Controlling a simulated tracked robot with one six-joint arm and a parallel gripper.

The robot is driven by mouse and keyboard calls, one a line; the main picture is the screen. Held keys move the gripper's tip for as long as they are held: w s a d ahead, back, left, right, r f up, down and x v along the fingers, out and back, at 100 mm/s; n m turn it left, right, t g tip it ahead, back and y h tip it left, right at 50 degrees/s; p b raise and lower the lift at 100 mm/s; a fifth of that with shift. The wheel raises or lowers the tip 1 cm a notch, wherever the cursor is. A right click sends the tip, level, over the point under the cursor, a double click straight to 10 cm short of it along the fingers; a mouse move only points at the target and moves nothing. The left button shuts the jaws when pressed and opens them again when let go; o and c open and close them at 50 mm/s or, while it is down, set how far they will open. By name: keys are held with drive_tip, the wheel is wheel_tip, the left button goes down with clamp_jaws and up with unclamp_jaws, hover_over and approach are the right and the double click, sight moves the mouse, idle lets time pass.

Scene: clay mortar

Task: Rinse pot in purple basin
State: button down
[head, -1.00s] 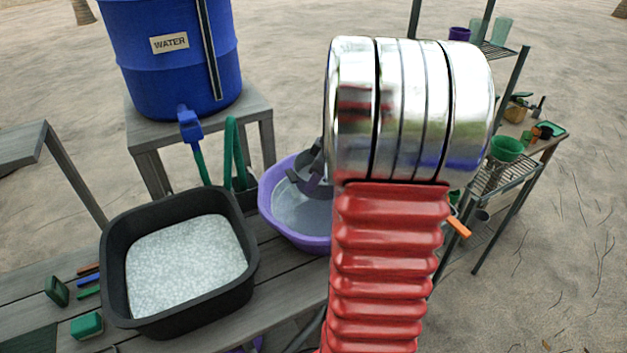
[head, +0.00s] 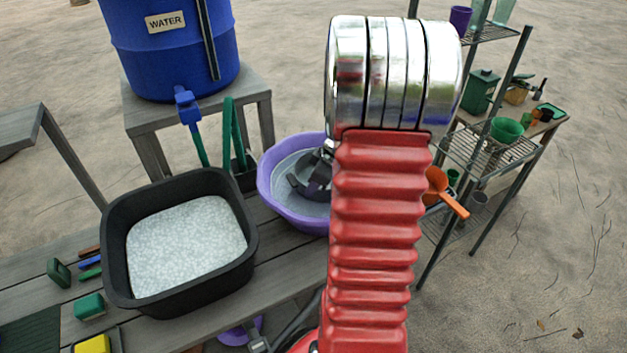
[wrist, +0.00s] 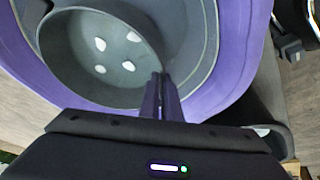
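The purple basin (head: 270,205) stands on the grey bench, with greyish water in it. It fills much of the wrist view (wrist: 235,75). The pot (wrist: 85,55) is a round grey-green vessel inside the basin, its open mouth facing the wrist camera. Several white patches show on its inside. My gripper (wrist: 163,85) reaches down into the basin, its two dark fingers close together at the pot's rim, and looks shut on it. In the head view my arm covers the basin's right side and most of the pot.
A black tub (head: 112,270) of whitish, foamy-looking liquid stands left of the basin. A blue water barrel (head: 170,60) with a tap stands behind. A metal shelf with a green bowl (head: 506,130) and an orange scoop (head: 440,190) are to the right.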

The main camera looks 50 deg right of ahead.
sight(318, 201)
wheel_tip(318, 201, down, 6)
idle(0.6)
drive_tip(key=shift+f, duration=0.65)
idle(0.4)
drive_tip(key=shift+r, duration=0.15)
idle(0.3)
drive_tip(key=shift+w+a, duration=0.1)
drive_tip(key=shift+w+a, duration=0.35)
drive_tip(key=shift+a, duration=0.05)
idle(0.4)
drive_tip(key=shift+s+d, duration=0.9)
drive_tip(key=shift+d, duration=0.1)
